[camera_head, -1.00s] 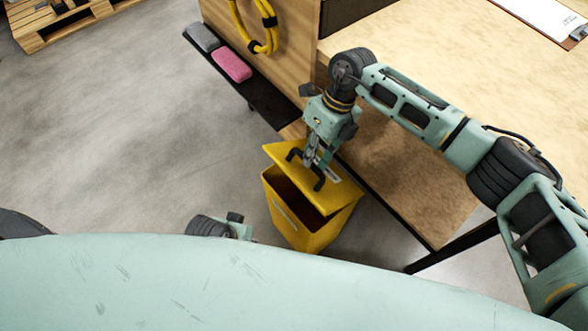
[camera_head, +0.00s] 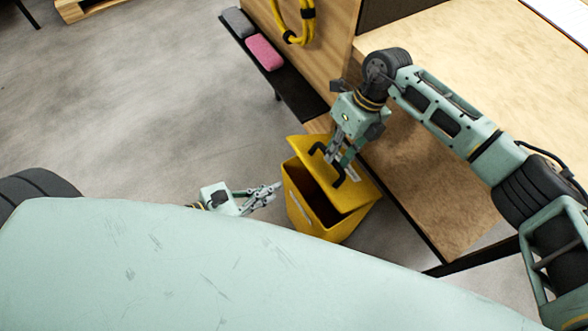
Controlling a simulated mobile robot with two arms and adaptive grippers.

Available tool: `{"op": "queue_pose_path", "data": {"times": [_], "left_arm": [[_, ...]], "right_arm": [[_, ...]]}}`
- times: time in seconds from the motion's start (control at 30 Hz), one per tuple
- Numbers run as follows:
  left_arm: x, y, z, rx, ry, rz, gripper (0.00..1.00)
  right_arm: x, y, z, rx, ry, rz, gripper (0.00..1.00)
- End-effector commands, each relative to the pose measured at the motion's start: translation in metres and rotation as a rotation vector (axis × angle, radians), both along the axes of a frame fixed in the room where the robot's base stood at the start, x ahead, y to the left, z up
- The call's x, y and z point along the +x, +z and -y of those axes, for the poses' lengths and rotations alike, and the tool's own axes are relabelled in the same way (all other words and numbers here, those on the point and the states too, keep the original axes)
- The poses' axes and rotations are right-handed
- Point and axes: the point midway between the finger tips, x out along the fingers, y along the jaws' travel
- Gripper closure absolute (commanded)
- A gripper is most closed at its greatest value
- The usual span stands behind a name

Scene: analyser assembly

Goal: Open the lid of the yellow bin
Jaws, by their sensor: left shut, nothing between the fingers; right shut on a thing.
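The yellow bin (camera_head: 318,222) stands on the floor beside the wooden table, and its dark inside shows. Its yellow lid (camera_head: 358,197) is tilted up, leaving a gap at the front left side. My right gripper (camera_head: 342,170) is shut on the black handle (camera_head: 340,181) on top of the lid. My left gripper (camera_head: 272,190) is shut and empty, just left of the bin and apart from it, with its tips pointing toward the bin.
The wooden table (camera_head: 440,190) borders the bin on the right. A black shelf (camera_head: 290,88) carries a pink block (camera_head: 264,52) and a grey block (camera_head: 238,22). A yellow coil (camera_head: 294,30) hangs on the wood panel.

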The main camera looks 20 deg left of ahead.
Motion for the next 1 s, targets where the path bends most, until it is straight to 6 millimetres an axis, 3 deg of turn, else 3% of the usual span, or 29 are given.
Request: {"op": "queue_pose_path", "data": {"times": [0.03, 0.6, 1.0], "left_arm": [[0.003, -0.001, 0.001, -0.013, 0.01, -0.003, 1.0], [0.068, -0.031, 0.052, -0.018, 0.01, -0.004, 1.0], [0.074, -0.034, 0.056, -0.015, 0.01, -0.004, 1.0]], "right_arm": [[0.008, -0.009, 0.012, -0.028, -0.012, 0.018, 1.0], [0.008, -0.009, 0.012, -0.028, -0.012, 0.018, 1.0], [0.008, -0.009, 0.012, -0.029, -0.012, 0.017, 1.0]]}}
